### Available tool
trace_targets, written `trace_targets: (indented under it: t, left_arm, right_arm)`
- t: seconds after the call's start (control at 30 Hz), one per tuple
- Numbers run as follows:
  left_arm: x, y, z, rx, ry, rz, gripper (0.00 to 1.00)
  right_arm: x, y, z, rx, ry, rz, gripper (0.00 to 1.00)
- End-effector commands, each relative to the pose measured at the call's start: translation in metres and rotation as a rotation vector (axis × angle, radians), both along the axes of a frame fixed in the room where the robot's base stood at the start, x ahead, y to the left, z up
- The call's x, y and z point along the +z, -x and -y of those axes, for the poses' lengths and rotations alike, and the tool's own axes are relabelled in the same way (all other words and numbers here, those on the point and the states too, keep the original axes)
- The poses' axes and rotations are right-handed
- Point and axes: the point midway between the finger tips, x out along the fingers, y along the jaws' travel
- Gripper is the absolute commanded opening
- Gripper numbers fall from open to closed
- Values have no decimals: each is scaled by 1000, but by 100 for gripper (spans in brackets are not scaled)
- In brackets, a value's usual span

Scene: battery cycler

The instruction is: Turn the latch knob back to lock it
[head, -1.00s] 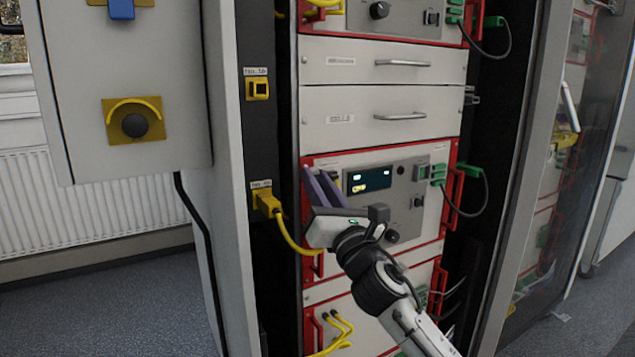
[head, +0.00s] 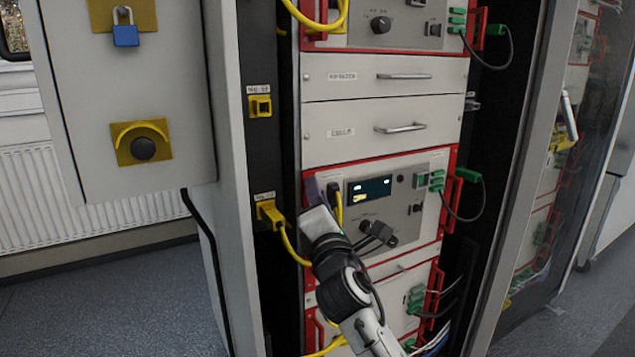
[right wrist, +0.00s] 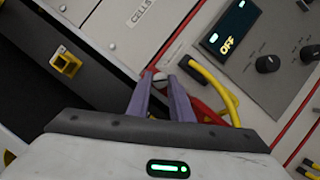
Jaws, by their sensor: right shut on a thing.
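The latch knob (right wrist: 157,76) is a small pale round knob at the left edge of the red-framed unit (head: 421,231). In the right wrist view it sits between the tips of my right gripper's purple fingers (right wrist: 160,82), which are shut on it. The knob's turn angle is hard to read, as the fingers cover much of it. In the head view, my right gripper (head: 313,190) reaches the unit's upper left corner, and the knob is hidden there. My left gripper is not in view.
A yellow cable (right wrist: 216,88) with a black plug and a red handle run close to the right of my fingers. The unit's display (head: 370,189) is lit. A yellow socket (right wrist: 66,63) is on the dark post at left. Closed drawers (head: 382,136) are above.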

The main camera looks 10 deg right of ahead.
Motion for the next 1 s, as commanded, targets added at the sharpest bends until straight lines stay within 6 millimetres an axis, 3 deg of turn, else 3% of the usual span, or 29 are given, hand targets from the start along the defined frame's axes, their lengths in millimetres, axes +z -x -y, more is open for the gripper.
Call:
trace_targets:
  t: [0.03,0.4,1.0]
  left_arm:
    - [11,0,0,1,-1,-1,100]
    - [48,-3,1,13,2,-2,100]
    - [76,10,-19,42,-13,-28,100]
  right_arm:
    - [5,0,-1,0,-47,-17,0]
    - [9,0,-2,0,-382,-115,0]
    - [7,0,-1,-1,-738,-218,0]
